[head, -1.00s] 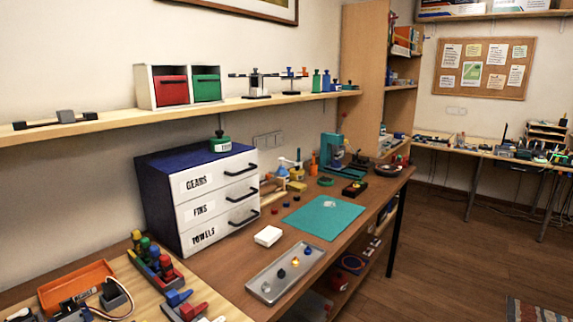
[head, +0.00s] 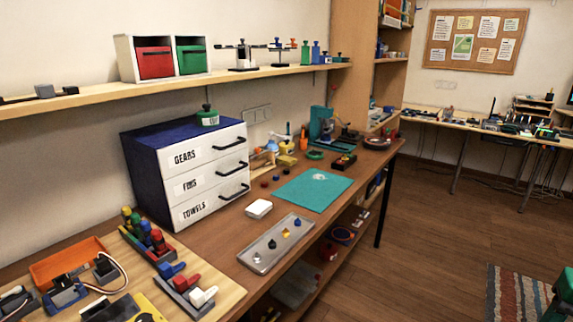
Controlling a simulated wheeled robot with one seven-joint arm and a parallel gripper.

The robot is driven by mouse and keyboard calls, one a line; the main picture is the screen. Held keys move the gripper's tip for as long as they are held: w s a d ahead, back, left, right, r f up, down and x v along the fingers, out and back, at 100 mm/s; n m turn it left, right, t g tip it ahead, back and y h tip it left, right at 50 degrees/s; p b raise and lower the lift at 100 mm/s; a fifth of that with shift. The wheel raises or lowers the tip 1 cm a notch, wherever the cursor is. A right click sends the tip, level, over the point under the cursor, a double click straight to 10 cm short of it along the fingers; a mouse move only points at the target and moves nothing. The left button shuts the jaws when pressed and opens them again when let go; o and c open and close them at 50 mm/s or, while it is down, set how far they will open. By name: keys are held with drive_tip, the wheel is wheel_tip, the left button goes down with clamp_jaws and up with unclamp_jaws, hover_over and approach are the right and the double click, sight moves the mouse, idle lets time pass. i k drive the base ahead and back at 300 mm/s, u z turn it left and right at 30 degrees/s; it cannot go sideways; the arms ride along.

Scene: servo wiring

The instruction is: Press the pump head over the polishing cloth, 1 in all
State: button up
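A small yellow bottle-like thing with a pale top (head: 286,146) stands at the back of the workbench, right of the drawer cabinet; it may be the pump, but it is too small to tell. A white folded square (head: 259,208) lies on the bench in front of the cabinet and may be the polishing cloth. A small pale patch (head: 319,176) lies on the teal mat (head: 306,193) and could also be a cloth. My gripper is not in view.
A drawer cabinet (head: 187,172) marked GEARS, FINS and TOWELS stands on the bench. A metal tray (head: 257,262) with small parts lies at the front edge. Servo parts crowd the lower left. Open floor (head: 431,225) lies right of the bench, with a striped rug (head: 512,292).

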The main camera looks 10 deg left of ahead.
sight(270, 134)
drive_tip(key=k, duration=0.65)
drive_tip(key=z, duration=0.2)
drive_tip(key=i, duration=1.75)
drive_tip(key=u, duration=0.45)
